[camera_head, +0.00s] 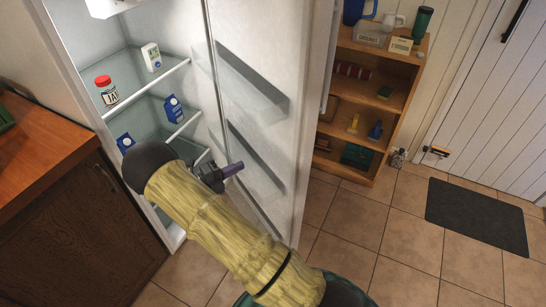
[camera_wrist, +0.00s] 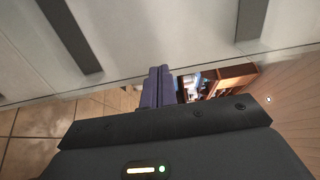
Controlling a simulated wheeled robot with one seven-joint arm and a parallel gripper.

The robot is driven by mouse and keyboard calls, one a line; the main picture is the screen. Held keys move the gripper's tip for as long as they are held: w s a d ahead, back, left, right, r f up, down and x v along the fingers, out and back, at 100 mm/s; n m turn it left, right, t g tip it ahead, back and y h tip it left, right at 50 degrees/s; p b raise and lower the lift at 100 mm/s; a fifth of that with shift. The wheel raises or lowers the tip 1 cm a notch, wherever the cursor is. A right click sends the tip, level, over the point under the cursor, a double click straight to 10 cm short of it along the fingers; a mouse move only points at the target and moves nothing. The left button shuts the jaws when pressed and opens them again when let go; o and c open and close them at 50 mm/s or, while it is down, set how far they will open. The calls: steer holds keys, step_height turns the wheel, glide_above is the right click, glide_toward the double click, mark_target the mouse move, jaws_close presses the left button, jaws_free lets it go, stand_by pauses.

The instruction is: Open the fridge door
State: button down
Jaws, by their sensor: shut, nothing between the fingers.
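The fridge (camera_head: 95,40) stands at the left in the head view, with its interior shelves showing. Its door (camera_head: 297,100) stands wide open, swung out to the right, with its inner side and door racks facing the opening. My gripper (camera_head: 235,168) is at the inner side of the door, in front of the fridge opening. In the wrist view its purple fingers (camera_wrist: 158,88) are together and empty, close to the door's edge (camera_wrist: 120,88). I cannot tell whether they touch the door. My arm hides part of the lower fridge and floor.
A jar (camera_head: 107,92) and several cartons (camera_head: 151,56) stand on the fridge shelves. A wooden cabinet (camera_head: 80,235) is at the left. A wooden shelf unit (camera_head: 372,100) stands beyond the door. Tiled floor (camera_head: 395,240) and a dark mat (camera_head: 475,215) lie clear at the right.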

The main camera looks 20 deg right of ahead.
mark_target(281, 147)
steer(key=shift+s, duration=0.1)
steer(key=d, duration=0.4)
steer(key=w+d, duration=0.1)
steer(key=d, duration=0.4)
steer(key=w+d, duration=0.1)
steer(key=d, duration=0.4)
steer(key=shift+p, duration=0.3)
